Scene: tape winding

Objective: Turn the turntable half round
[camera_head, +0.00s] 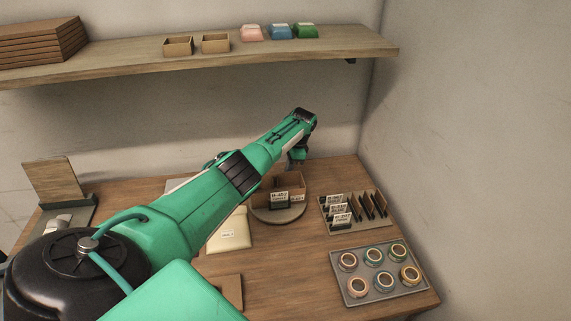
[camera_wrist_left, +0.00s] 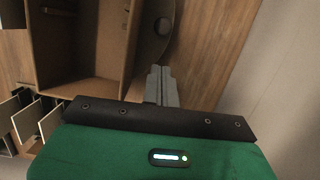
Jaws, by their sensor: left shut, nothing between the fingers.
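The round turntable (camera_head: 285,218) sits on the wooden table, partly hidden behind my left arm. An open brown cardboard box (camera_head: 292,183) stands on it, with a white label card (camera_head: 279,196) in front. My left gripper (camera_head: 297,158) is just above and behind the box, pointing down. In the left wrist view, the closed fingers (camera_wrist_left: 160,85) are beside the box (camera_wrist_left: 85,40) and near the grey disc of the turntable (camera_wrist_left: 150,40). The fingers hold nothing; whether they touch the box or disc cannot be told. My right gripper is not in view.
A card rack (camera_head: 355,212) stands right of the turntable, with a tray (camera_head: 379,287) of tape rolls in front. A pale padded envelope (camera_head: 229,232) lies to the left. A wall shelf (camera_head: 220,62) holds boxes above. The wall is close behind.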

